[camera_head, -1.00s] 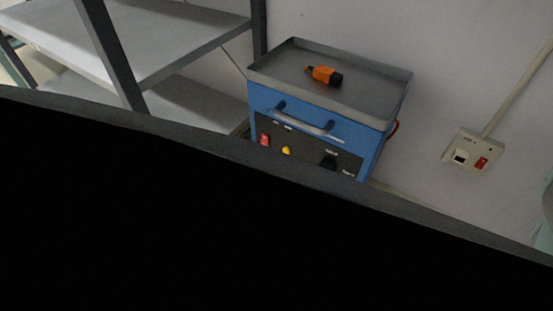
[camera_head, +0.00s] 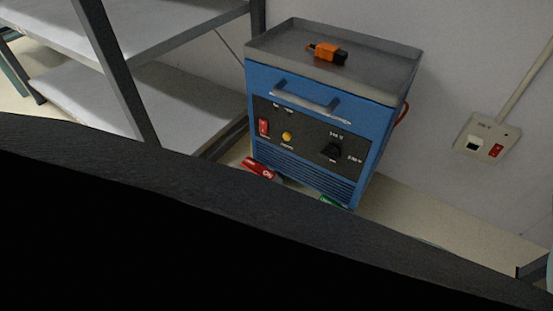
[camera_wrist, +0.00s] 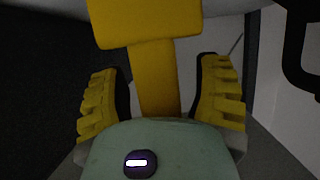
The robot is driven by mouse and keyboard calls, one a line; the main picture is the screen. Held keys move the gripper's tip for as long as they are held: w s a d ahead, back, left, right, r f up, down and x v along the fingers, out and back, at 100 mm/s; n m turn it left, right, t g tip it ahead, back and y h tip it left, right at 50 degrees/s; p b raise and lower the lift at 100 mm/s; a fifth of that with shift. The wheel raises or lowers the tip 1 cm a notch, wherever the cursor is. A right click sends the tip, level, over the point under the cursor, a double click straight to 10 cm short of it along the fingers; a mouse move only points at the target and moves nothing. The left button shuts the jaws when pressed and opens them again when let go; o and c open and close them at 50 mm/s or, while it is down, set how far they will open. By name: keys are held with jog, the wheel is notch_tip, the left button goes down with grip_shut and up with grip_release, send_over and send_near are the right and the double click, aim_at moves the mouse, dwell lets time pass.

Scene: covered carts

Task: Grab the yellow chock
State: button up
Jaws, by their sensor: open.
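In the wrist view, a yellow thing, which looks like the yellow chock (camera_wrist: 146,24), has a wide block at the top and a narrower part running down between my fingers. My gripper (camera_wrist: 160,78) is open, with one ribbed yellow finger on each side of the narrower part. Gaps show between it and both dark finger pads. Its lower end is hidden behind the pale green palm of my gripper. The head view shows neither the chock nor my gripper; a large black shape (camera_head: 150,235) fills its lower part and hides what lies there.
A blue cabinet (camera_head: 320,103) stands against the wall, with an orange and black tool (camera_head: 328,53) on its top tray. A red can (camera_head: 260,168) lies at its foot. Grey shelving (camera_head: 150,25) stands left. A wall switch box (camera_head: 487,138) is at right.

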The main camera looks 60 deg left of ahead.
jog(key=shift+o, duration=0.2)
grip_shut()
dwell(0.3)
dwell(0.3)
